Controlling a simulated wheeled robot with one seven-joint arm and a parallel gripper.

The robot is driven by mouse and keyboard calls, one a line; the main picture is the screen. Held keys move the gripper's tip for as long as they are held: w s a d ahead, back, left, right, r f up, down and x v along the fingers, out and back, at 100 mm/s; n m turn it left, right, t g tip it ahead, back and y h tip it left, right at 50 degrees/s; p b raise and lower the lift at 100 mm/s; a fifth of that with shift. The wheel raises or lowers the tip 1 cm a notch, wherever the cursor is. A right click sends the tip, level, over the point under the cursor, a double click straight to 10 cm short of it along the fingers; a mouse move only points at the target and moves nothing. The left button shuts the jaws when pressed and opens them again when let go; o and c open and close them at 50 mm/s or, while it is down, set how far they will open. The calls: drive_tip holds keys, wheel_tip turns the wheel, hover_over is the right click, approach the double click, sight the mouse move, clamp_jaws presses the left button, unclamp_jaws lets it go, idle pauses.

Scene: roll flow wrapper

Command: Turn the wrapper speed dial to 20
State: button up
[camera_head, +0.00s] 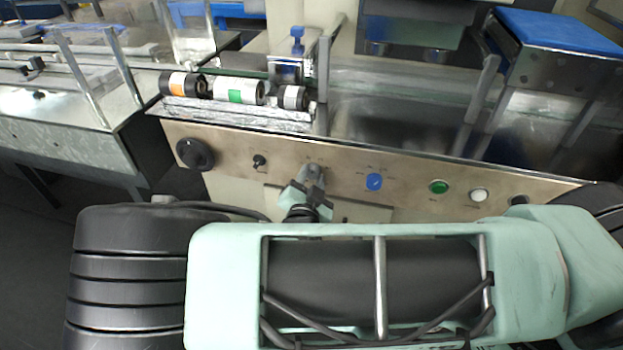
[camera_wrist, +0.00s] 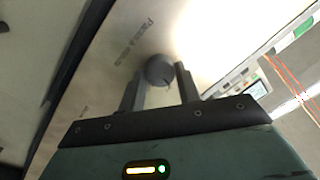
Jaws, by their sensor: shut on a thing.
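A round grey dial (camera_wrist: 160,70) sits on the tan control panel in the wrist view, with a small dark mark near its edge. My gripper (camera_wrist: 161,78) has one finger on each side of it and is shut on it. In the head view my gripper (camera_head: 314,178) reaches the panel between a small black knob and a blue knob, and it mostly hides the dial there. Printed lettering lies beside the dial in the wrist view, but I cannot read it or the setting.
On the panel (camera_head: 225,140), a large black knob (camera_head: 195,154) and small black knob (camera_head: 260,161) are left of my gripper. A blue knob (camera_head: 374,181), green button (camera_head: 438,187) and white button (camera_head: 478,195) are to the right. Rolls (camera_head: 238,91) lie above.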

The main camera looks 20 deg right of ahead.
drive_tip(key=n, duration=0.4)
drive_tip(key=shift+r+g+p, duration=0.1)
drive_tip(key=shift+g+p, duration=0.2)
drive_tip(key=shift+p, duration=0.05)
drive_tip(key=n+p, duration=0.1)
drive_tip(key=n, duration=0.2)
drive_tip(key=shift+a+n, duration=0.1)
drive_tip(key=shift+n, duration=0.3)
drive_tip(key=n+p, duration=0.1)
drive_tip(key=n, duration=0.3)
drive_tip(key=shift+g+h, duration=0.4)
drive_tip(key=shift+a+n+h+p, duration=0.1)
drive_tip(key=shift+n+h+p, duration=0.3)
drive_tip(key=shift+n, duration=1.3)
drive_tip(key=shift+w, duration=0.1)
drive_tip(key=o, duration=1)
drive_tip(key=v, duration=1.7)
drive_tip(key=shift+a+r+b, duration=0.15)
drive_tip(key=shift+r+b, duration=0.15)
drive_tip(key=shift+b, duration=0.1)
